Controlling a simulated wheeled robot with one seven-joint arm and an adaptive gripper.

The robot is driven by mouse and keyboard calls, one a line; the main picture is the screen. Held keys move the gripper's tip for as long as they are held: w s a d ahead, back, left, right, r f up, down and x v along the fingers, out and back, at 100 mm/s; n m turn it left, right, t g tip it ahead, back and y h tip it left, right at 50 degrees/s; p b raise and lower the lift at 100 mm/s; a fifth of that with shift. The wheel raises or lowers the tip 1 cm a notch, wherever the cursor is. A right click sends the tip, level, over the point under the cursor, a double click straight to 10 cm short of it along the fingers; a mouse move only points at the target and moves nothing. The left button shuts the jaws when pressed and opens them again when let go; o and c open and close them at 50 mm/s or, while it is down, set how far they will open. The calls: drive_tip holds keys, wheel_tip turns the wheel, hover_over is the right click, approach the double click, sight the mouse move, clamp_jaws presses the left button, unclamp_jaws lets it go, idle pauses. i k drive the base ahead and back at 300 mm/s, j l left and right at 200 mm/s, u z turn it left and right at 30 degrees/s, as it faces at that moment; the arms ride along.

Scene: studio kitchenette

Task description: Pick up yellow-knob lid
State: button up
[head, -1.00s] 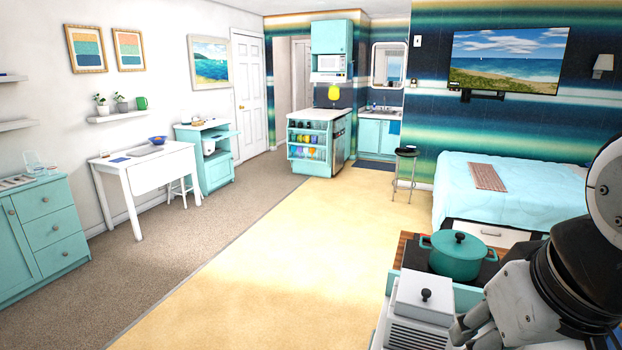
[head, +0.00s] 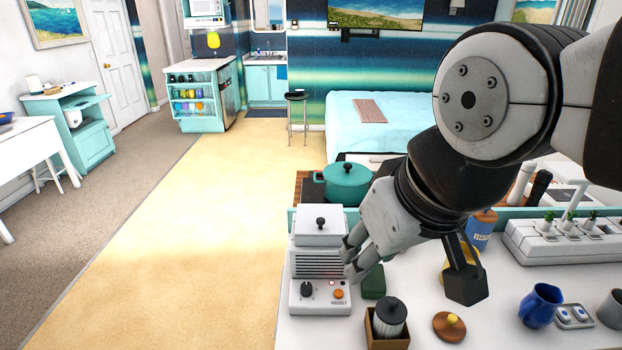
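The yellow-knob lid (head: 440,332), a round brown wooden disc with a small yellow knob, lies on the white counter near the bottom edge of the head view. My gripper (head: 349,261) is up and to the left of the lid, apart from it, in front of the white appliance. My wrist and forearm cover part of the counter behind the lid.
A dark-lidded jar in a wooden box (head: 387,342) stands just left of the lid. A blue pitcher (head: 541,305) stands to its right. The white appliance (head: 318,298), a teal pot (head: 345,186) and a long white rack (head: 560,243) stand farther back.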

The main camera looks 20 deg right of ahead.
sight(448, 325)
drive_tip(key=z, duration=1.15)
